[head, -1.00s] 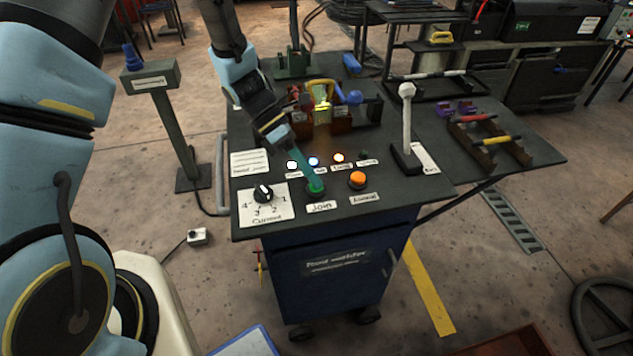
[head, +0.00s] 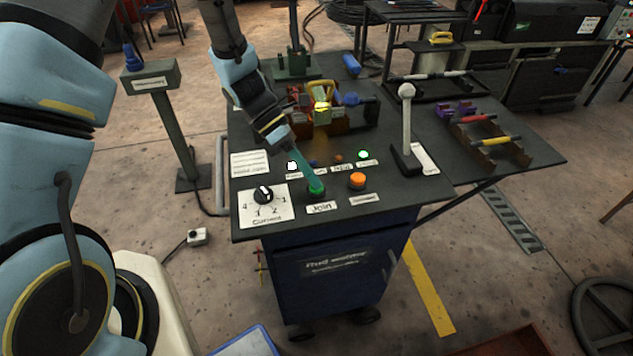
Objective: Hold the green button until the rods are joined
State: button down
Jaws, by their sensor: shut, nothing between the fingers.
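The green button (head: 316,190) sits on the front of the cart's dark top, above a label reading "Join". My gripper (head: 314,186) is shut and empty, and its tip points down onto the green button, appearing to touch it. How far the button is pressed cannot be told. Behind it, the rod clamp unit (head: 340,124) holds the rods, with a yellow glow (head: 322,106) in the middle. The joint itself is too small and bright to make out. In the lamp row, the white lamp (head: 292,165) and the green lamp (head: 364,154) are lit.
An orange button (head: 357,180) is just right of the green one. A current dial (head: 264,194) is at left. A rack with red and yellow rods (head: 488,140) lies further right.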

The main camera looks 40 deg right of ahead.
aim_at(310, 185)
jog(key=shift+w+d+r+p, duration=0.1)
jog(key=shift+w+r+p, duration=0.6)
jog(key=shift+r, duration=0.2)
jog(key=shift+r+p, duration=0.65)
jog(key=r+p, duration=0.3)
jog(key=shift+s+r, duration=0.25)
jog(key=shift+r, duration=0.05)
